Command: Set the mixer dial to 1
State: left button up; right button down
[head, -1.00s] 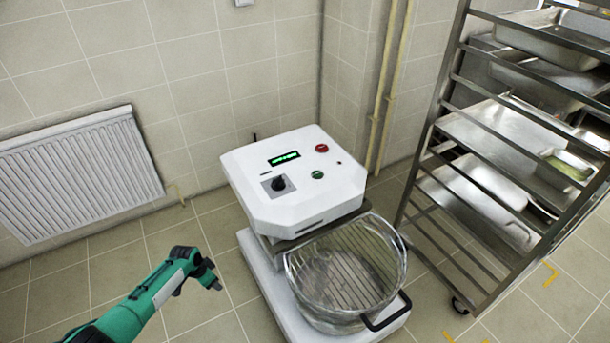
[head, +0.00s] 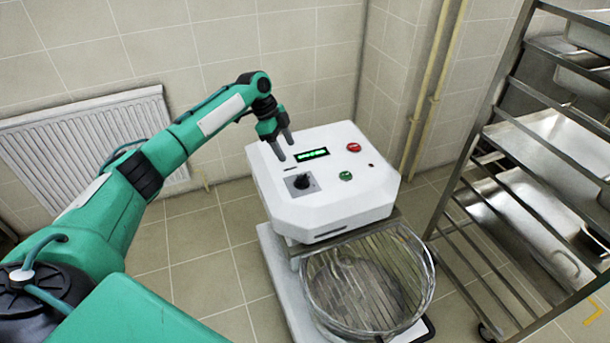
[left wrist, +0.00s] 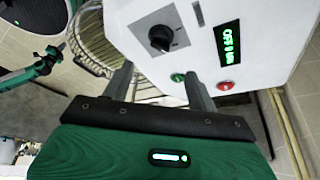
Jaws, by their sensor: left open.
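The mixer (head: 330,205) is a white box with a dark dial (head: 301,182) on a grey square plate at the left of its sloped top. The dial also shows in the left wrist view (left wrist: 161,38); the number it points to is too small to read. My left gripper (head: 284,149) is open and empty, above the panel's back left edge, behind the dial and apart from it. In the left wrist view its two fingers (left wrist: 158,72) stand apart below the dial. A green arm at the left of that view seems to be my right one; its gripper (left wrist: 58,48) is too small to judge.
A green-lit display (head: 312,154), a red button (head: 354,147) and a green button (head: 346,175) share the panel. A clear bowl with a wire guard (head: 368,285) sits below. A steel tray rack (head: 480,150) stands right, a radiator (head: 90,140) left.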

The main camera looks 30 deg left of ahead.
aim_at(300, 176)
pick_arm(q)
jog(key=x, duration=1.2)
jog(key=shift+a+f+p, duration=0.1)
jog(key=shift+p, duration=0.2)
pick_arm(e)
jog(key=shift+s+d+f, duration=0.3)
jog(key=shift+s+f, duration=0.4)
jog(key=shift+s, duration=0.1)
pick_arm(q)
jog(key=c, duration=1)
pick_arm(e)
jog(key=shift+w, duration=0.15)
